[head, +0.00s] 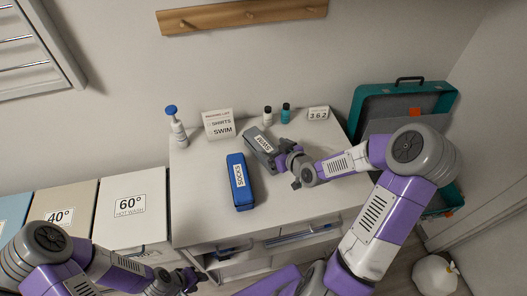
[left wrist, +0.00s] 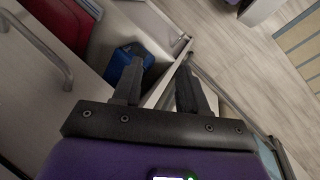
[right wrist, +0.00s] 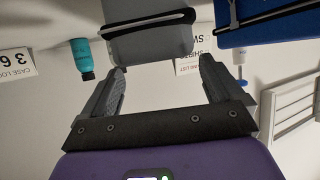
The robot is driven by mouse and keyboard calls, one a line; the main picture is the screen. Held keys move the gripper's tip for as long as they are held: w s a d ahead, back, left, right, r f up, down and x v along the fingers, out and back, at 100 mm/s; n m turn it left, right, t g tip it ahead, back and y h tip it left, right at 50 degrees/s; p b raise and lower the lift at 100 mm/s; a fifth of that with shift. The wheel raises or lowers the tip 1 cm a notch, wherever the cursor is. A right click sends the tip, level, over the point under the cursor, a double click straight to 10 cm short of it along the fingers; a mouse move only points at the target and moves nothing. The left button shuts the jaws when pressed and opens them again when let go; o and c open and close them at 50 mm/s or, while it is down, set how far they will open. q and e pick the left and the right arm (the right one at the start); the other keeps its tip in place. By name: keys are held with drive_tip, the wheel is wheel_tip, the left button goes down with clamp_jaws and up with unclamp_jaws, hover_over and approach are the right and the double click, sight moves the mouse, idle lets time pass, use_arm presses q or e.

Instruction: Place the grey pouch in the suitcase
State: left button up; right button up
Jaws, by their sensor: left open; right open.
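The grey pouch (head: 259,142), with a white label, lies on the white dresser top. It also shows in the right wrist view (right wrist: 150,38), just ahead of the fingers. My right gripper (head: 287,162) is open beside the pouch's right end; in the right wrist view its fingers (right wrist: 165,85) are apart with nothing between them. The teal suitcase (head: 357,112) stands open to the right of the dresser, its lower part partly hidden behind my right arm. My left gripper (head: 190,281) is low at the dresser's front left; in the left wrist view (left wrist: 157,85) it is open and empty.
A blue pouch labelled SOCKS (head: 240,182) lies left of the grey one. A pump bottle (head: 176,127), a packing-list sign (head: 218,124), small bottles (head: 286,113) and a 362 sign (head: 318,114) stand along the back. An open drawer (head: 290,238) juts out in front.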

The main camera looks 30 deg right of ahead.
sight(265, 145)
drive_tip(key=x, duration=0.3)
drive_tip(key=shift+w+a+f+b, duration=0.1)
drive_tip(key=shift+w+a+b, duration=0.05)
drive_tip(key=shift+w+b, duration=0.2)
drive_tip(key=c, duration=1.4)
drive_tip(key=shift+o, duration=0.2)
wheel_tip(265, 145, up, 10)
drive_tip(key=p, duration=0.3)
drive_tip(key=s+a+n+y, duration=0.1)
drive_tip(key=s+a, duration=0.4)
drive_tip(key=a, duration=0.7)
drive_tip(key=shift+s+r+n+y, duration=0.3)
drive_tip(key=shift+r+y, duration=0.05)
drive_tip(key=shift+y, duration=0.05)
